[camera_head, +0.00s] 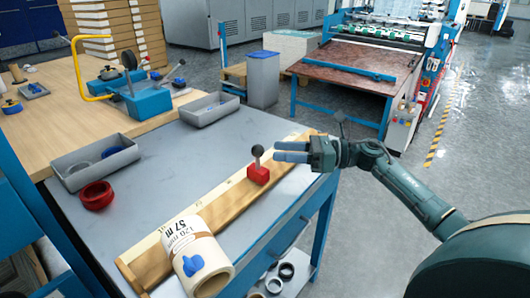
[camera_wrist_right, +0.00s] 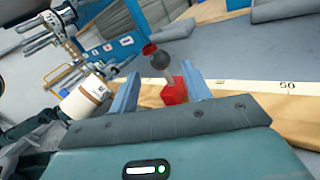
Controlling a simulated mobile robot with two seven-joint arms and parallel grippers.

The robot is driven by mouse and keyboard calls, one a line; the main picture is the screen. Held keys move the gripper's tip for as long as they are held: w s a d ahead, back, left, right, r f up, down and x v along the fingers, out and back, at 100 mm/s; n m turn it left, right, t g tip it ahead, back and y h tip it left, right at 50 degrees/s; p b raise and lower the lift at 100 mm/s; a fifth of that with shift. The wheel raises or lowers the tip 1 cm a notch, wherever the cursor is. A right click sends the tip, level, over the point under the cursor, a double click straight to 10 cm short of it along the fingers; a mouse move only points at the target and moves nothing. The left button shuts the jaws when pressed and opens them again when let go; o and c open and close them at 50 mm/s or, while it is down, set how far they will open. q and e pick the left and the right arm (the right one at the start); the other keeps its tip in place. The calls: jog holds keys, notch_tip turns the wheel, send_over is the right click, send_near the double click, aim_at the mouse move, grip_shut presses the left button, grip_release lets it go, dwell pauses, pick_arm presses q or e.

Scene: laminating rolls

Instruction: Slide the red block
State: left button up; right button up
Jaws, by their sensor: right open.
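The red block (camera_head: 258,174) sits on the wooden rail with a printed scale (camera_head: 215,203), around the middle of its length. A short stem with a dark ball knob (camera_head: 257,151) rises from the block. My right gripper (camera_head: 292,152) is open and empty, to the right of the knob, with its fingers pointing left towards it. In the right wrist view the red block (camera_wrist_right: 174,92) and the knob (camera_wrist_right: 160,60) show between and beyond the two fingers (camera_wrist_right: 159,88), apart from them. My left gripper does not show.
A labelled film roll (camera_head: 193,250) with a blue piece on it lies at the rail's near end. A red ring (camera_head: 96,195) and grey trays (camera_head: 95,163) stand on the grey table (camera_head: 170,160). The table between ring and rail is clear.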

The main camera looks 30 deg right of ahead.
jog(key=v, duration=0.6)
jog(key=shift+s+d, duration=0.25)
jog(key=shift+d, duration=0.05)
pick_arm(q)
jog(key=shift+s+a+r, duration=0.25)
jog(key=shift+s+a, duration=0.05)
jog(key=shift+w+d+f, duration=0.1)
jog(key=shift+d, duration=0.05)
